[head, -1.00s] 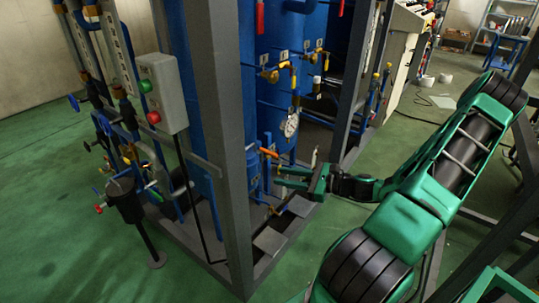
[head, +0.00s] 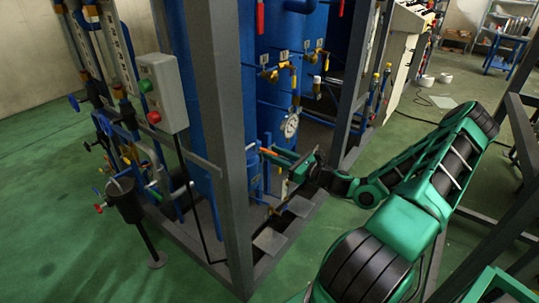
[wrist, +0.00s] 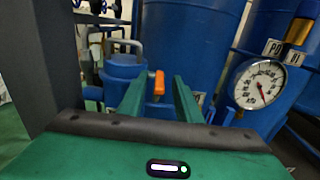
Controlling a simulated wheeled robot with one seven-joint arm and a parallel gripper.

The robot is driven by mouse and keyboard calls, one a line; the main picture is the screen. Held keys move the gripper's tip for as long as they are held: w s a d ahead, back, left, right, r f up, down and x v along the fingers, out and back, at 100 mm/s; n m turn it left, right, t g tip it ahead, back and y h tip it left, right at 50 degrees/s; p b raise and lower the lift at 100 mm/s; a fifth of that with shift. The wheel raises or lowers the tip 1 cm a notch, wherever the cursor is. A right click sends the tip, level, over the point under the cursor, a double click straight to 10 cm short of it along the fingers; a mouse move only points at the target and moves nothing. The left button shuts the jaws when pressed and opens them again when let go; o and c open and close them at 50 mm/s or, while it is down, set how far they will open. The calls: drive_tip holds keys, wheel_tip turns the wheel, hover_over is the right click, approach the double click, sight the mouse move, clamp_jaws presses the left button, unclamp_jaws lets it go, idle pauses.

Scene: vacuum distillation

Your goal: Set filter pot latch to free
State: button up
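The filter pot (head: 252,174) is a small blue vessel behind the grey frame post. In the wrist view the pot (wrist: 124,72) stands ahead and slightly left. An orange latch handle (wrist: 159,83) sticks up beside it; in the head view the orange piece (head: 268,152) is small and close to my fingertips. My gripper (head: 277,156) reaches in from the right. In the wrist view my gripper (wrist: 158,84) is open, with the orange handle in the gap between its green fingers. I cannot tell whether either finger touches it.
A grey frame post (head: 228,150) stands left of the pot. A pressure gauge (head: 290,126) on the blue column (head: 275,90) is just above and right of my gripper; the gauge (wrist: 258,82) is also in the wrist view. A grey control box (head: 163,92) hangs further left.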

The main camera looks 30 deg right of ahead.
drive_tip(key=shift+x, duration=0.85)
drive_tip(key=shift+c, duration=0.3)
